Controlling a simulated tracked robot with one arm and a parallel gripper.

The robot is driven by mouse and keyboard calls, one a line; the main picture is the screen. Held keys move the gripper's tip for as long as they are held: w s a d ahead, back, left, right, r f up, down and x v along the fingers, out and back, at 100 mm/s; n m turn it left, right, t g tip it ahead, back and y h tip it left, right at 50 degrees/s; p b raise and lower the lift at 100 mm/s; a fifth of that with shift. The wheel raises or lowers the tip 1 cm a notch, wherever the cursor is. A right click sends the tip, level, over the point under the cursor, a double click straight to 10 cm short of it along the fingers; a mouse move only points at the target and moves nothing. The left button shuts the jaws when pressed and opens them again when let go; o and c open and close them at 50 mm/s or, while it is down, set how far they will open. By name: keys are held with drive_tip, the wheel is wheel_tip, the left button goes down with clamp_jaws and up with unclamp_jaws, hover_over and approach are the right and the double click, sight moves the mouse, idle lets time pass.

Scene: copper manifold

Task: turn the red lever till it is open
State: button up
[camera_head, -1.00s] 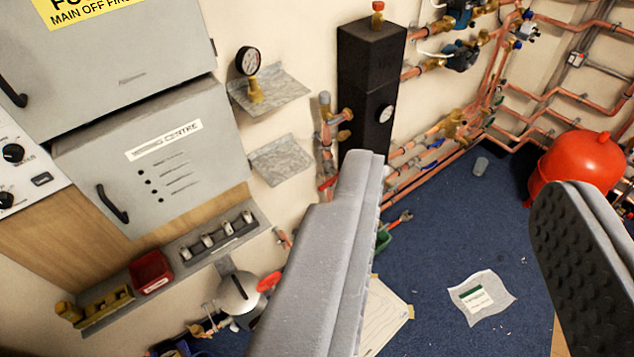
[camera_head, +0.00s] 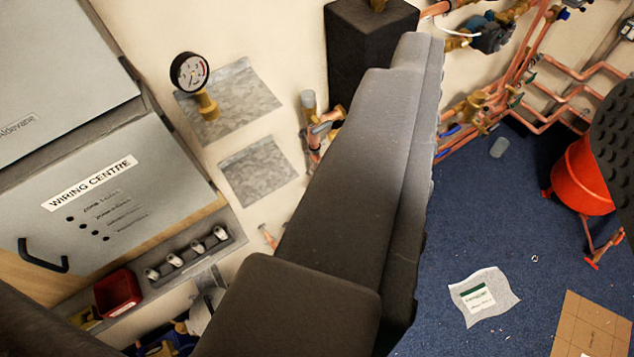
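My gripper (camera_head: 515,95) is open, with a wide gap between its grey fingers and nothing held. Its left finger crosses the middle of the view and its right finger is cut off by the right edge. No red lever shows clearly. The left finger and a dark arm part cover the wall below the short copper pipe with a valve (camera_head: 318,130). Copper pipework (camera_head: 520,75) with brass fittings runs along the wall at upper right. A small red piece (camera_head: 592,264) shows at pipes below the red tank; I cannot tell whether it is a lever.
The red tank (camera_head: 580,180) stands at right, partly behind my finger. Grey cabinets (camera_head: 120,230) fill the left, beside a pressure gauge (camera_head: 189,71). A black box (camera_head: 355,60) is on the wall. A paper sheet (camera_head: 484,297) lies on the open blue floor (camera_head: 530,215).

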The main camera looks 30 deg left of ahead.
drive_tip(key=w+a+f+m+y+b, duration=0.1)
drive_tip(key=w+a+f+m+b, duration=0.15)
drive_tip(key=w+f, duration=0.75)
drive_tip(key=w+a+f+m+b, duration=0.1)
drive_tip(key=w+f+b, duration=0.4)
drive_tip(key=f, duration=1)
drive_tip(key=w+a+f+m+y+b, duration=0.1)
drive_tip(key=w+f+m+b, duration=0.15)
drive_tip(key=w+f, duration=0.8)
drive_tip(key=s+a+f+m+y+b, duration=0.1)
drive_tip(key=a+f+m+y+b, duration=0.2)
drive_tip(key=f, duration=1)
drive_tip(key=s+a+f+g+y+b, duration=0.1)
drive_tip(key=a+f+b, duration=0.35)
drive_tip(key=f, duration=0.85)
drive_tip(key=s+a+f+m+y+b, duration=0.15)
drive_tip(key=a+f, duration=0.35)
drive_tip(key=f, duration=0.8)
drive_tip(key=shift+m+y, duration=0.35)
drive_tip(key=shift+m, duration=0.1)
drive_tip(key=b+x, duration=0.3)
drive_tip(key=x, duration=1.1)
drive_tip(key=shift+a+f, duration=0.1)
drive_tip(key=shift+f, duration=0.1)
